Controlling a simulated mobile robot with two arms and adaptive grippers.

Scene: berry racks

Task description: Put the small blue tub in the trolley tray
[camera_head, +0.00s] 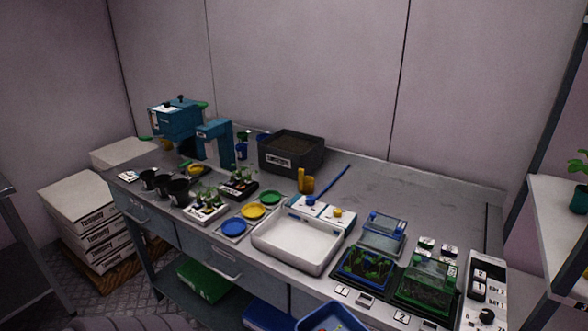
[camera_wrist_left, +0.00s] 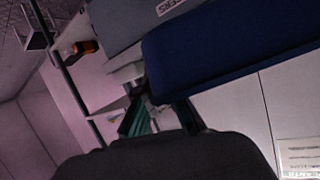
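A blue tub (camera_head: 331,318) shows at the bottom edge of the head view, in front of the bench and partly cut off. I cannot tell whether it is the small blue tub or what it rests on. No trolley tray can be made out for certain. In the left wrist view a large dark blue surface (camera_wrist_left: 230,48) fills the upper right. My left gripper (camera_wrist_left: 160,118) shows there as dark shapes below that surface; its fingers are too dark to read. Neither gripper shows in the head view.
The bench (camera_head: 400,190) holds a white tray (camera_head: 296,262), a dark soil box (camera_head: 291,163), black pots, coloured dishes and seedling trays. Green (camera_head: 204,281) and blue (camera_head: 266,316) bins sit under it. Boxes (camera_head: 85,205) stand at left, a shelf (camera_head: 560,215) at right. The bench's back right is clear.

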